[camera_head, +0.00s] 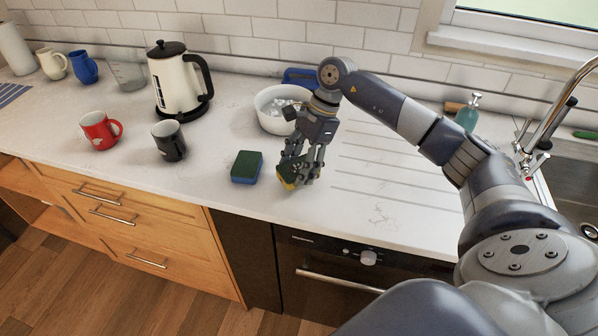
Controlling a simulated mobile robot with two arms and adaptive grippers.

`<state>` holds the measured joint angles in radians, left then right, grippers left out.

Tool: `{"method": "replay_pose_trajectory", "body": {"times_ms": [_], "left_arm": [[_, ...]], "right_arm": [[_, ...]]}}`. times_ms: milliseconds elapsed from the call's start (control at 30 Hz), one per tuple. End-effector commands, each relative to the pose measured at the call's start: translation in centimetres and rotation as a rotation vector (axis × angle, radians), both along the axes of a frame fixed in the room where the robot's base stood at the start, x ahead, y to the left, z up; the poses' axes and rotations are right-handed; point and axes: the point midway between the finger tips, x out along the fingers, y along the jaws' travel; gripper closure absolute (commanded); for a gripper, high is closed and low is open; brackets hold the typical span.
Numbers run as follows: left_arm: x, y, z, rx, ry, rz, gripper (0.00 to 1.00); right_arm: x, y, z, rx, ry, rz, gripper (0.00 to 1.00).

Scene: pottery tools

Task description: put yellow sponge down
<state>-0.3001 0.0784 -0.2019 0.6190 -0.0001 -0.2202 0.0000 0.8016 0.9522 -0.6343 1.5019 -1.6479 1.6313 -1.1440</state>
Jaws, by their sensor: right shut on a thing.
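My right gripper (300,174) reaches down over the worktop from the right. It is shut on the yellow sponge (287,183), which has a dark green top and a yellow lower edge. The fingers hide part of this sponge. It is tilted and close to the worktop (215,215); I cannot tell whether it touches. A second sponge, blue with a green top (246,168), lies flat on the worktop just to the left. My left gripper is not in view.
A white bowl (268,115) stands behind my gripper. A kettle (174,85), a black mug (168,141) and a red mug (98,131) stand to the left. The grooved drainer (385,165) to the right is clear. The sink and tap (550,120) are at far right.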

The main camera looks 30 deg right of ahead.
Motion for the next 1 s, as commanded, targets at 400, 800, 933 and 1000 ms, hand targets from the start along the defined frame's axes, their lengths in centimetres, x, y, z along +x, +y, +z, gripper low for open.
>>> {"method": "replay_pose_trajectory", "body": {"times_ms": [400, 800, 933, 1000], "left_arm": [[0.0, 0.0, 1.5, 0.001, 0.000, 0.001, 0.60], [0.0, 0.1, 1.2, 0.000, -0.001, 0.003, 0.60], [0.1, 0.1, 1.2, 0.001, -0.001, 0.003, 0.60], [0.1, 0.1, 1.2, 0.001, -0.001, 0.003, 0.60]], "right_arm": [[-0.1, 0.0, -3.4, -0.001, 0.000, -0.001, 0.54], [-0.1, 0.0, -3.6, -0.001, 0.000, -0.001, 0.26], [-0.1, 0.0, -3.6, -0.001, 0.000, -0.001, 0.26], [-0.1, 0.0, -3.6, -0.001, 0.000, -0.001, 0.26]]}}
